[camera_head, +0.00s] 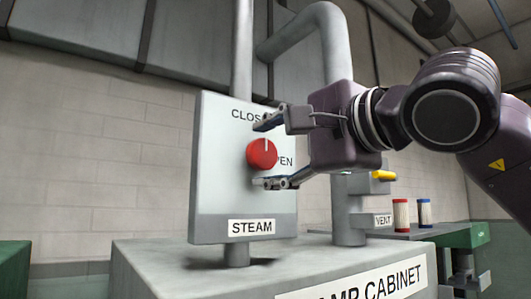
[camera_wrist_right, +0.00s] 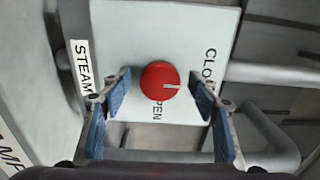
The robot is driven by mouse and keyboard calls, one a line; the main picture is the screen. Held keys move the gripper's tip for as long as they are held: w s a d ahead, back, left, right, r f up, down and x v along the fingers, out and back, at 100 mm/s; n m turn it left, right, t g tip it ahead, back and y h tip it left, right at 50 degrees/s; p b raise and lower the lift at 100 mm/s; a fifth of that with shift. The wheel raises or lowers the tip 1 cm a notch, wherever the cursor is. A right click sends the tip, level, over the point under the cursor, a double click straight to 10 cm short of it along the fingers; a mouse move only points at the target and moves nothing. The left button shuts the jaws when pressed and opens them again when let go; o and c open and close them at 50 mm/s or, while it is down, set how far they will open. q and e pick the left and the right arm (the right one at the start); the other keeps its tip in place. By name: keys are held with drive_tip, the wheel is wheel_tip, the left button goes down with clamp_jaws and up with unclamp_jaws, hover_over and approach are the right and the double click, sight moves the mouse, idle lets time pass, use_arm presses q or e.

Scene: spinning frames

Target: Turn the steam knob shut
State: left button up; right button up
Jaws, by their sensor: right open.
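The red steam knob (camera_head: 262,154) sits on the front of a pale upright panel (camera_head: 215,165) labelled STEAM. Its white mark points up toward the partly covered CLOSED label in the head view. The OPEN label is partly hidden to the right of the knob. My right gripper (camera_head: 266,155) is open, one finger above the knob and one below. In the right wrist view, the knob (camera_wrist_right: 160,81) shows between the blue finger pads of the gripper (camera_wrist_right: 161,92), with a gap on each side. My left gripper is in neither view.
The panel stands on a grey cabinet (camera_head: 190,270).

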drive_tip(key=v, duration=1.1)
drive_tip(key=shift+s+d, duration=0.1)
